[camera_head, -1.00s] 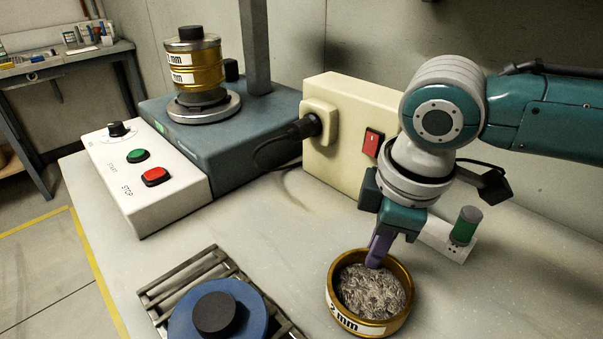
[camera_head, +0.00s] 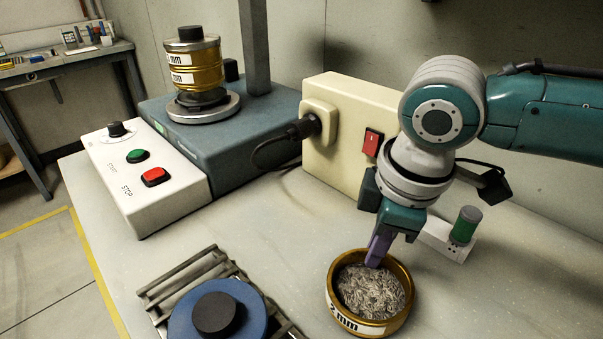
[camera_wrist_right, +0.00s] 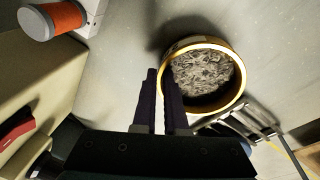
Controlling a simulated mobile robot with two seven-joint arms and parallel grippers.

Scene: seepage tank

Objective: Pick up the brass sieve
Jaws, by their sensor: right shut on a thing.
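The brass sieve (camera_head: 401,319) is a round brass ring with a white "2 mm" label, filled with grey granular material. It is at the front right of the worktop in the head view and looks level. It also shows in the right wrist view (camera_wrist_right: 241,78). My right gripper (camera_head: 374,260) comes down from above at its back rim. In the right wrist view, the two dark fingers (camera_wrist_right: 161,76) are shut on the rim wall, with one on each side. I cannot tell whether the sieve touches the worktop. My left gripper is not in view.
A grey rack (camera_head: 180,281) with a blue disc (camera_head: 240,318) lies left of the sieve. A cream box (camera_head: 345,135) with a red switch stands behind. A blue-grey machine (camera_head: 210,150) with stacked brass sieves (camera_head: 195,65) is at back left. The worktop right of the sieve is clear.

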